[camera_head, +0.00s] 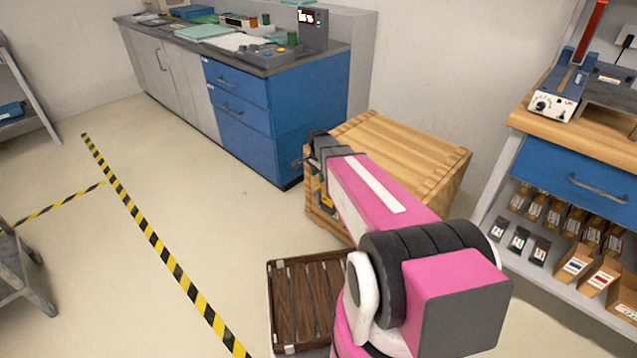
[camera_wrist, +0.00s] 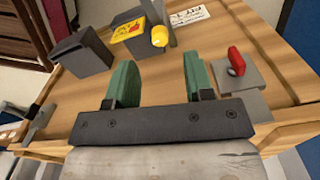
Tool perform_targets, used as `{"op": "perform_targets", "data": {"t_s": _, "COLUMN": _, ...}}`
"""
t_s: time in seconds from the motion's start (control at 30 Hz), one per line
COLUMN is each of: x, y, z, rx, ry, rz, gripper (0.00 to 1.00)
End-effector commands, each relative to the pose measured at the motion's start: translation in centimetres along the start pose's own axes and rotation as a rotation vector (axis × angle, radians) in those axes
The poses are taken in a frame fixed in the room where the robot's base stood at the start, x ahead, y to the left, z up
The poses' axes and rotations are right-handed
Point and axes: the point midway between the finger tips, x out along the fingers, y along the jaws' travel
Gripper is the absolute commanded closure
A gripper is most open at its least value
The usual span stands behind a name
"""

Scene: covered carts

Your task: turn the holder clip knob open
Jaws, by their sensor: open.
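My gripper (camera_wrist: 158,80) is open, with two green fingers apart and nothing between them, over the wooden front of a crate (camera_wrist: 270,35). On that face, a red knob (camera_wrist: 236,60) sits on a grey plate (camera_wrist: 256,76), to the right of the right finger. A yellow knob (camera_wrist: 159,36) stands above the gap between the fingers, beside a dark box with a yellow label (camera_wrist: 130,28). I cannot tell which knob is the holder clip's. In the head view my arm reaches to the left face of the wooden crate (camera_head: 415,145) and hides much of it.
A grey box (camera_wrist: 82,52) and a metal bracket (camera_wrist: 38,122) are also fixed on the face. A dark slatted tray (camera_head: 305,295) is below the crate. A blue cabinet (camera_head: 300,110) stands behind left, a workbench (camera_head: 530,125) at right.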

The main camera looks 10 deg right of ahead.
Motion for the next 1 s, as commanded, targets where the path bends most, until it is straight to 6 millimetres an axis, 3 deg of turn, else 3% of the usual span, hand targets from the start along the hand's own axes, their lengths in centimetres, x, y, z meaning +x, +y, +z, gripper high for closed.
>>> {"op": "perform_targets", "data": {"t_s": 0.1, "x": -2.2, "y": 0.1, "z": 0.0, "rx": 0.0, "ry": 0.001, "rz": -0.002, "gripper": 0.52}}
{"op": "perform_targets", "data": {"t_s": 0.33, "x": -4.7, "y": 0.0, "z": 0.0, "rx": 0.0, "ry": 0.0, "rz": -0.001, "gripper": 0.52}}
{"op": "perform_targets", "data": {"t_s": 0.83, "x": -5.3, "y": 0.2, "z": 0.1, "rx": -0.007, "ry": 0.0, "rz": 0.0, "gripper": 0.52}}
{"op": "perform_targets", "data": {"t_s": 1.0, "x": -5.8, "y": 3.2, "z": 1.4, "rx": -0.135, "ry": 0.0, "rz": 0.0, "gripper": 0.52}}
